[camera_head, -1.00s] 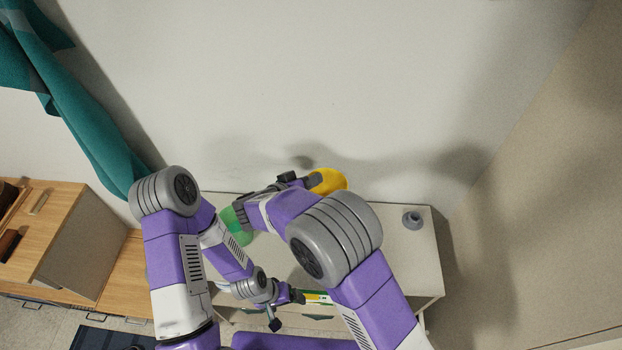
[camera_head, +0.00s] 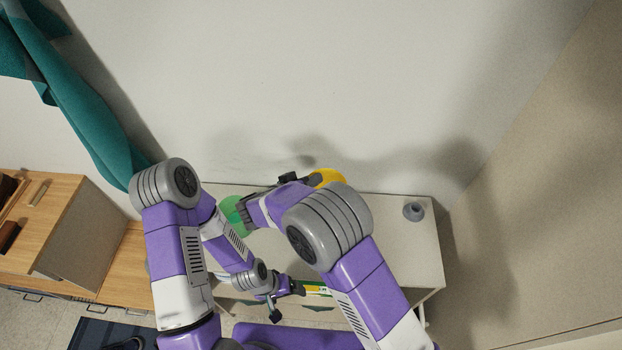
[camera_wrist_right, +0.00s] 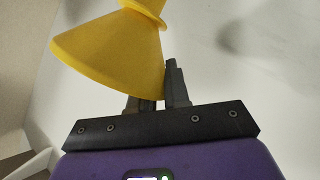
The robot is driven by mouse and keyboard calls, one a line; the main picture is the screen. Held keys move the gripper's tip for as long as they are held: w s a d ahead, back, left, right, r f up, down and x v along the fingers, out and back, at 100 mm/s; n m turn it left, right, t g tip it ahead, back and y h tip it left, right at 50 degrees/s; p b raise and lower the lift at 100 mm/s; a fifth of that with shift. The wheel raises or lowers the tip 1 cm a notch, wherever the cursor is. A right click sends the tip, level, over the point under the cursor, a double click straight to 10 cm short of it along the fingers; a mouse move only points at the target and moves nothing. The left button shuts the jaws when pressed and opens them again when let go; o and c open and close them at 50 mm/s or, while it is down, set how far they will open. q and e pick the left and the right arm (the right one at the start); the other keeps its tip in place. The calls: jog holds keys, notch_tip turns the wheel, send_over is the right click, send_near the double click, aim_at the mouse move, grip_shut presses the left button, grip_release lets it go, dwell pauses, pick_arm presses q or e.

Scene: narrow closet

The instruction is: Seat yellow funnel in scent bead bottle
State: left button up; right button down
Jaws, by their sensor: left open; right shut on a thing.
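The yellow funnel (camera_head: 328,177) is held above the back of the white dresser top (camera_head: 390,260); in the head view my right arm partly hides it. The right wrist view shows its wide cone (camera_wrist_right: 110,55) tipped over, with the narrow neck at the top edge. My right gripper (camera_head: 300,181) is shut on the funnel. My left gripper (camera_head: 285,300) is open and low, near the dresser's front edge, apart from the funnel.
A small grey round holder (camera_head: 414,211) stands at the dresser's back right. A green, yellow and white item (camera_head: 316,290) lies by the front edge, partly hidden. The wall is close behind. A wooden cabinet (camera_head: 85,235) and teal cloth (camera_head: 80,120) are at left.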

jog(key=shift+f, duration=0.4)
dwell(0.3)
jog(key=shift+p, duration=0.55)
jog(key=shift+f+b, duration=0.45)
jog(key=shift+f, duration=0.75)
jog(key=shift+f, duration=0.45)
dwell(0.8)
jog(key=c, duration=1)
grip_release()
